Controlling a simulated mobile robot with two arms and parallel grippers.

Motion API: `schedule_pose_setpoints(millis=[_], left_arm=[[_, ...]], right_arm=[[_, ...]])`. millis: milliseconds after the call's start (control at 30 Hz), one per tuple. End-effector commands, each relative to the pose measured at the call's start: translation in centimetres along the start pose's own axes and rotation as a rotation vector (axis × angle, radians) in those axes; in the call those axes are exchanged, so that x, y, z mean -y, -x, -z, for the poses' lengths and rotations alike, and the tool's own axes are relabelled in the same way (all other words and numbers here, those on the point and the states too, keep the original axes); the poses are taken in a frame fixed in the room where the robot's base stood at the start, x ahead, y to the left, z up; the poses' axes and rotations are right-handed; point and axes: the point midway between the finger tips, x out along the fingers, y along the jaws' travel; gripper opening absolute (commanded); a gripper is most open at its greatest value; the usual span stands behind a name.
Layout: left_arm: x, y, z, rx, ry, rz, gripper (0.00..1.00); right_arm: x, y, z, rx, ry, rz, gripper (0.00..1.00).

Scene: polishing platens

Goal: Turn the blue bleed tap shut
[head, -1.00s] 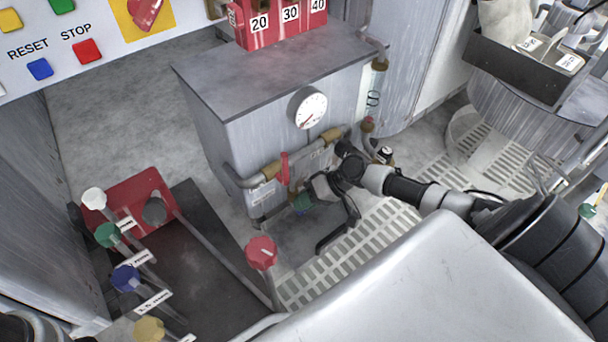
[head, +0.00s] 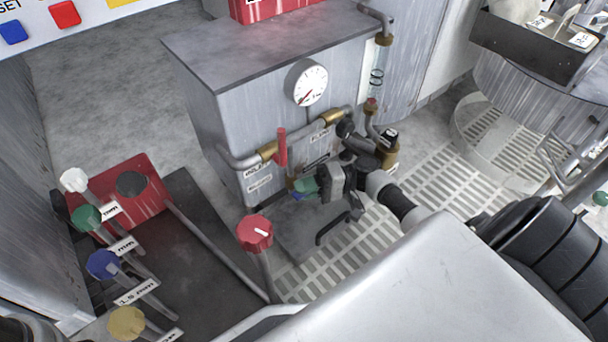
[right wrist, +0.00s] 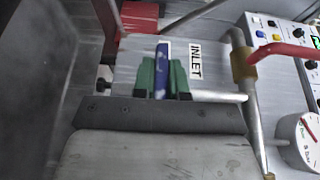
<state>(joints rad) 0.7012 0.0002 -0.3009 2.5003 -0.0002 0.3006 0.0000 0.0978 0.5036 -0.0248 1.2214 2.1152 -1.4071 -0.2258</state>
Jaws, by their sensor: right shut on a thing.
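The blue bleed tap (head: 298,196) is low on the front of the grey cabinet (head: 235,125), below the pipe. Most of it is hidden by my right gripper (head: 306,187) in the head view. In the right wrist view its blue lever (right wrist: 161,70) stands between the two green finger pads of the right gripper (right wrist: 162,78). The right gripper is shut on this lever. The lever lies in line with the fingers, in front of a pale pipe. My left gripper is not in view.
A red lever (head: 281,147) stands upright on the pipe just above my right gripper. A round gauge (head: 307,82) is higher on the cabinet. A red knob (head: 255,233) on a post stands nearer. Several coloured knobs are at the left, including a blue one (head: 103,264).

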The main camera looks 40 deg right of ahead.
Motion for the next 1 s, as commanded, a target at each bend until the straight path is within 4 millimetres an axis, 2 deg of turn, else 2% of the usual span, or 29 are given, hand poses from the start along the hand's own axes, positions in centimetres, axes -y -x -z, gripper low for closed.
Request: schedule_pose_setpoints(millis=[533, 567, 700, 1000], left_arm=[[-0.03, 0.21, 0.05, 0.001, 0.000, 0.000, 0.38], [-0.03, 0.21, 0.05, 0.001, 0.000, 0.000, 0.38], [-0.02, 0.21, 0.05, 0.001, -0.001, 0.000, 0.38], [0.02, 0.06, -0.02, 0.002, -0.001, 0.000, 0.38]], right_arm=[[-0.05, -0.03, -0.02, 0.000, -0.012, 0.024, 0.00], [-0.05, -0.03, -0.02, 0.000, -0.012, 0.024, 0.16], [-0.04, -0.04, -0.02, 0.000, -0.012, 0.024, 0.37], [0.16, -0.02, -0.01, 0.000, -0.011, 0.023, 0.38]])
